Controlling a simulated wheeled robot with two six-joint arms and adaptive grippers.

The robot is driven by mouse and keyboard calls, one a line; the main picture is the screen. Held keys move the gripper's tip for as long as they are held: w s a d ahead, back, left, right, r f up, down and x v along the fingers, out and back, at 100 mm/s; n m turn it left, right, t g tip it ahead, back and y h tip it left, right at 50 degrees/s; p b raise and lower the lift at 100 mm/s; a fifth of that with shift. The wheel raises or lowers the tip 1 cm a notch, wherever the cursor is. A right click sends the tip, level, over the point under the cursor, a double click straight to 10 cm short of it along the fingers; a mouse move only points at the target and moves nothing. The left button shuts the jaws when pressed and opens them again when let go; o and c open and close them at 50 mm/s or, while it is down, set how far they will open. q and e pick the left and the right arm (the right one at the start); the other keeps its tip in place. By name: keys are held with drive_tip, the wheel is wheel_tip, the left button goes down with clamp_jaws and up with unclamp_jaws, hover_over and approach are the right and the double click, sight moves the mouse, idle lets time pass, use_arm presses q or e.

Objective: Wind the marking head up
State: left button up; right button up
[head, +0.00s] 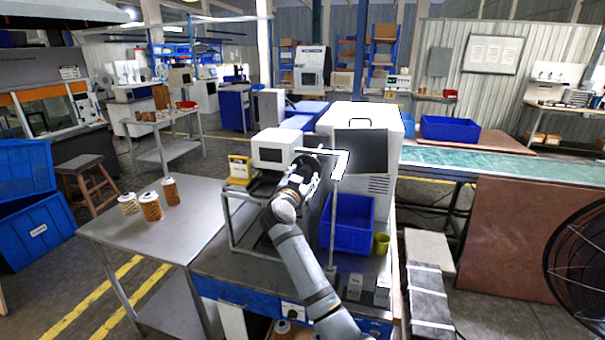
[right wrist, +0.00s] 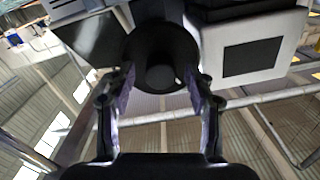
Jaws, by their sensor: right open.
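A bench machine with a white box-shaped unit (head: 275,148) and a metal frame stands on the blue-fronted table. The right wrist view shows a round black part (right wrist: 160,55), like a handwheel or knob, beside a white unit with a dark screen (right wrist: 252,57). My right gripper (head: 315,168) is at the machine, in front of the large white cabinet. In the right wrist view my right gripper (right wrist: 160,95) is open, its fingers apart on either side of the round part's near end. I cannot tell whether they touch it. My left gripper is out of view.
A blue bin (head: 350,222) and a small yellow-green cup (head: 382,243) stand right of the machine. A large white cabinet (head: 350,118) is behind. Several cartridges (head: 151,206) stand on the left metal table (head: 185,225). A pale frame post (head: 333,225) rises close to my right arm.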

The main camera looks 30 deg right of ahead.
clamp_jaws()
idle(0.3)
